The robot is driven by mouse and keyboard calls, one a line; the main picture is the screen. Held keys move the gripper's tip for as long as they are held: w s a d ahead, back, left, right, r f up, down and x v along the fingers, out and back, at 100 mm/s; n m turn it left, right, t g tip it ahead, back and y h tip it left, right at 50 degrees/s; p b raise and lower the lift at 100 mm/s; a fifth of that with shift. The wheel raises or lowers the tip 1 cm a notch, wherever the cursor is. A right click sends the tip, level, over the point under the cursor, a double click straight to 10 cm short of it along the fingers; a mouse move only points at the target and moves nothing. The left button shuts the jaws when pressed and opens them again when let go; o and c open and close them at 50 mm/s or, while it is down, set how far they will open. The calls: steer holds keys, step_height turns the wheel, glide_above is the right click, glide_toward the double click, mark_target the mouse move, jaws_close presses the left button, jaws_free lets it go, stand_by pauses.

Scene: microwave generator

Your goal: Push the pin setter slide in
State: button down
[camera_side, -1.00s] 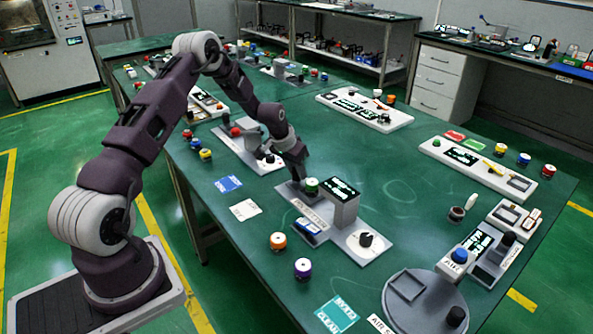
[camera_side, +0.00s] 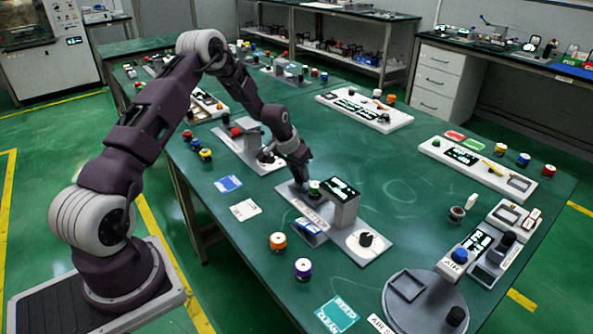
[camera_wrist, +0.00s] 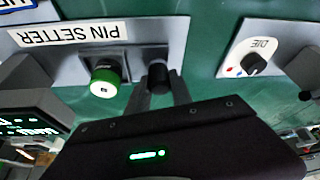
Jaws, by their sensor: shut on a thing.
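The pin setter (camera_side: 318,210) is a grey plate on the green bench with a raised block and a lit display. In the wrist view its "PIN SETTER" label (camera_wrist: 68,33) appears upside down. A black knob (camera_wrist: 158,74), apparently the slide's handle, stands beside a green and white cylinder (camera_wrist: 104,82). My gripper (camera_wrist: 160,90) is shut on this black knob, with a finger on each side. In the side view my gripper (camera_side: 303,180) is low at the plate's far end, behind the green-topped cylinder (camera_side: 313,187). The slide track is mostly hidden.
A plate with a "DIE" dial (camera_wrist: 255,60) lies nearby.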

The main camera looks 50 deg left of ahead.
mark_target(316, 185)
steer(key=d, duration=0.7)
steer(key=shift+d, duration=0.25)
steer(key=c, duration=1.1)
jaws_free()
steer(key=shift+c, duration=0.2)
steer(key=shift+v, duration=3.6)
steer(key=s+d+r+m, duration=0.1)
steer(key=s+d+r, duration=0.45)
steer(key=r, duration=0.35)
steer(key=s+d+r, duration=0.4)
steer(key=s+r, duration=0.2)
steer(key=r, duration=0.4)
steer(key=s+d+r, duration=0.2)
steer(key=s+d, duration=0.1)
steer(key=s, duration=0.8)
steer(key=s+d+r+m+t+h, duration=0.1)
steer(key=s+d+r, duration=0.1)
steer(key=s, duration=0.9)
steer(key=shift+s+d+m, duration=0.15)
steer(key=shift+d+m, duration=0.15)
steer(key=shift+d, duration=0.5)
